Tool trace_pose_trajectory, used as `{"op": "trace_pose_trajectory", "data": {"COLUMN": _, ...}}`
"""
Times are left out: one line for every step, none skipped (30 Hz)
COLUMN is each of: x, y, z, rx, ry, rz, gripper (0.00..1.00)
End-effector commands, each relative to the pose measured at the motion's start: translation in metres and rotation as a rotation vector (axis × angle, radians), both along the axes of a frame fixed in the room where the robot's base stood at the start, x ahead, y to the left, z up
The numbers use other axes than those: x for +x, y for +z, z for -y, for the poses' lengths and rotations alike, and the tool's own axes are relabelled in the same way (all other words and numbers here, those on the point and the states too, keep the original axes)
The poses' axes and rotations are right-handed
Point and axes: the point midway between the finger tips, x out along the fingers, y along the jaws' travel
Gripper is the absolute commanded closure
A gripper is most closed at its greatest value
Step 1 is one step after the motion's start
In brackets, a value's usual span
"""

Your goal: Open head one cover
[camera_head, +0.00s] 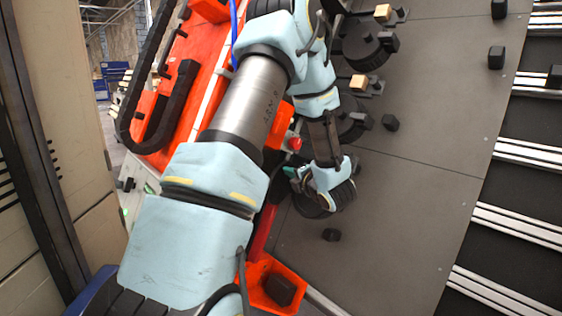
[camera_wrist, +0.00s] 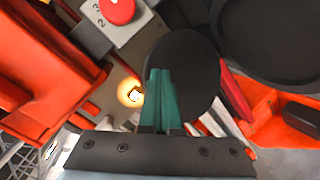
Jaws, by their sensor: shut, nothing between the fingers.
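My gripper (camera_wrist: 157,75) is shut and empty, its two teal fingers side by side in the wrist view. It also shows in the head view as a small teal tip (camera_head: 289,171) beside the red frame. In the wrist view a dark round disc (camera_wrist: 192,55) lies behind the fingertips; I cannot tell whether they touch it. A larger dark round part (camera_wrist: 272,38) is at the upper right. In the head view dark round heads (camera_head: 366,48) run down the grey panel, partly hidden by my arm. No label shows which is head one, and no open cover is clear.
A grey box with a red button (camera_wrist: 117,10) is at the upper left of the wrist view, with a glowing lamp (camera_wrist: 130,92) below. An orange bracket (camera_head: 266,285) holds a black block. The grey panel (camera_head: 440,110) has small black knobs (camera_head: 332,235).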

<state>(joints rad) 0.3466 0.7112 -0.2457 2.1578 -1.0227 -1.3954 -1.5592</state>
Motion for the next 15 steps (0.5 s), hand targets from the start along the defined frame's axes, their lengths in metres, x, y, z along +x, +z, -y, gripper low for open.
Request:
{"op": "trace_pose_trajectory", "data": {"x": 0.0002, "y": 0.0003, "z": -0.0009, "rx": 0.000, "ry": 0.000, "rz": 0.001, "gripper": 1.00}}
{"op": "trace_pose_trajectory", "data": {"x": 0.0003, "y": 0.0004, "z": -0.0010, "rx": 0.000, "ry": 0.000, "rz": 0.000, "gripper": 1.00}}
{"op": "trace_pose_trajectory", "data": {"x": 0.0003, "y": 0.0003, "z": -0.0010, "rx": 0.000, "ry": 0.000, "rz": 0.000, "gripper": 1.00}}
{"op": "trace_pose_trajectory", "data": {"x": 0.0003, "y": 0.0003, "z": -0.0010, "rx": 0.000, "ry": 0.000, "rz": 0.000, "gripper": 1.00}}
{"op": "trace_pose_trajectory", "data": {"x": 0.0003, "y": 0.0003, "z": -0.0010, "rx": 0.000, "ry": 0.001, "rz": 0.000, "gripper": 1.00}}
{"op": "trace_pose_trajectory", "data": {"x": 0.0003, "y": 0.0003, "z": -0.0010, "rx": 0.000, "ry": 0.001, "rz": 0.000, "gripper": 1.00}}
{"op": "trace_pose_trajectory", "data": {"x": 0.0003, "y": 0.0003, "z": -0.0010, "rx": 0.000, "ry": 0.001, "rz": 0.000, "gripper": 1.00}}
{"op": "trace_pose_trajectory", "data": {"x": 0.0003, "y": 0.0002, "z": -0.0009, "rx": 0.000, "ry": 0.001, "rz": 0.000, "gripper": 1.00}}
{"op": "trace_pose_trajectory", "data": {"x": 0.0003, "y": 0.0002, "z": -0.0011, "rx": 0.000, "ry": 0.001, "rz": 0.000, "gripper": 1.00}}
{"op": "trace_pose_trajectory", "data": {"x": 0.0004, "y": 0.0002, "z": -0.0013, "rx": 0.000, "ry": 0.001, "rz": 0.000, "gripper": 1.00}}
{"op": "trace_pose_trajectory", "data": {"x": 0.0006, "y": 0.0003, "z": -0.0016, "rx": 0.000, "ry": 0.001, "rz": 0.000, "gripper": 1.00}}
{"op": "trace_pose_trajectory", "data": {"x": 0.0010, "y": 0.0003, "z": -0.0024, "rx": 0.000, "ry": 0.001, "rz": 0.001, "gripper": 1.00}}
{"op": "trace_pose_trajectory", "data": {"x": 0.0015, "y": 0.0005, "z": -0.0031, "rx": 0.000, "ry": 0.001, "rz": 0.001, "gripper": 1.00}}
{"op": "trace_pose_trajectory", "data": {"x": 0.0020, "y": 0.0006, "z": -0.0040, "rx": 0.000, "ry": 0.001, "rz": 0.001, "gripper": 1.00}}
{"op": "trace_pose_trajectory", "data": {"x": 0.0028, "y": 0.0008, "z": -0.0054, "rx": 0.000, "ry": 0.002, "rz": 0.001, "gripper": 1.00}}
